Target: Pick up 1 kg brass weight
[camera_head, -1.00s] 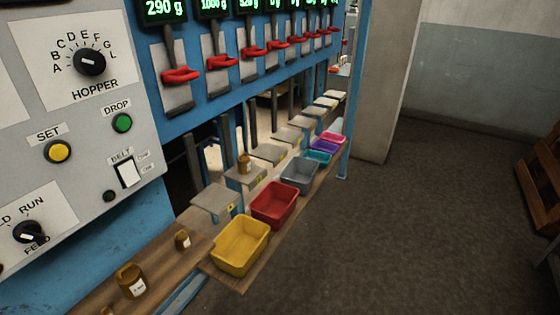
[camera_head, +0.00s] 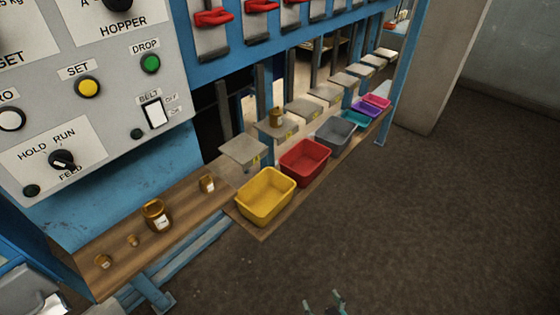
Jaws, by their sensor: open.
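Several brass weights with pale labels are in view; the labels are too small to read. The largest brass weight (camera_head: 156,215) stands on the wooden shelf below the control panel. A smaller brass weight (camera_head: 207,183) stands to its right, and two small brass weights (camera_head: 133,240) (camera_head: 103,261) are to its left. Another brass weight (camera_head: 276,117) stands on the second scale pan (camera_head: 268,127). I cannot tell by label which is 1 kg. My gripper (camera_head: 324,303) shows only its fingertips at the bottom edge, open, over the floor and well apart from the weights.
Yellow (camera_head: 265,210), red (camera_head: 305,170) and grey (camera_head: 336,141) bins stand in a row on the plank, with smaller bins beyond. The control panel (camera_head: 80,80) overhangs the shelf. Blue rails edge the shelf's front. The floor (camera_head: 420,220) at right is clear.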

